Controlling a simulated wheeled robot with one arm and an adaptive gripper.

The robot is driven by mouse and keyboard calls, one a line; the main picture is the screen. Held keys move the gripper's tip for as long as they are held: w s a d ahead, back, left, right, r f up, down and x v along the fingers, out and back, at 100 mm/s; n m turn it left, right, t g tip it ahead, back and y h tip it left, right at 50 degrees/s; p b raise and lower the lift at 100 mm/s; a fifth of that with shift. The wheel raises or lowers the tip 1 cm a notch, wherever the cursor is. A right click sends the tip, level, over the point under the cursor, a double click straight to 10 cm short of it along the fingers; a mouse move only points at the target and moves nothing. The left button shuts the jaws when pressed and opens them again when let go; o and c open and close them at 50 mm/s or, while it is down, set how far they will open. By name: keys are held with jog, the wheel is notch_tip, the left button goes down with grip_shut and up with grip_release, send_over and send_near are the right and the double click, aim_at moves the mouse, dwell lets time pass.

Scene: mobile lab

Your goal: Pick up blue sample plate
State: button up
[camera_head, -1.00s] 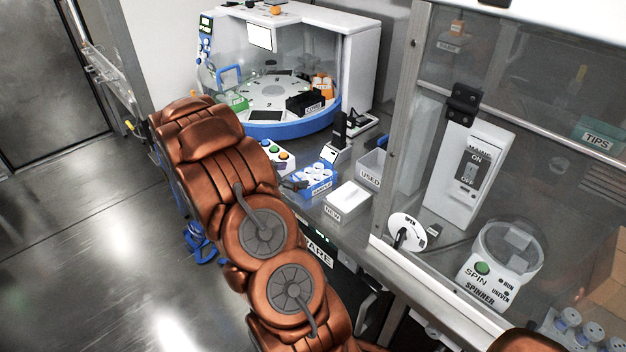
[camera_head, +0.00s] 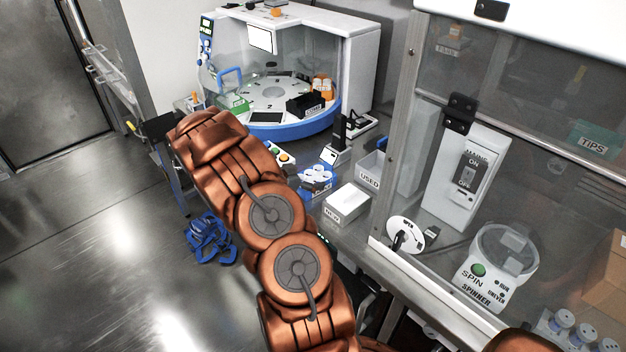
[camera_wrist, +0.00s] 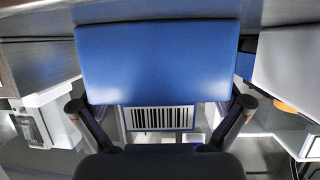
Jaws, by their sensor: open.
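My gripper (camera_wrist: 160,104) is open, with one finger at each side of the blue face's lower edge. I cannot tell whether the fingers touch it. In the head view my arm hides the gripper.
A white box marked NEW (camera_head: 346,204) and a bin marked USED (camera_head: 373,168) stand close to the right of the plate. A button box (camera_head: 283,157) and the round machine (camera_head: 290,128) are behind. The glass cabinet's metal post (camera_head: 399,140) stands further right.

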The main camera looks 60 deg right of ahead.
jog(key=shift+s+d+f, duration=0.15)
jog(key=shift+d+f, duration=0.15)
jog(key=shift+d, duration=0.25)
jog(key=shift+c, duration=0.3)
jog(key=c, duration=0.9)
jog(key=shift+r, duration=0.1)
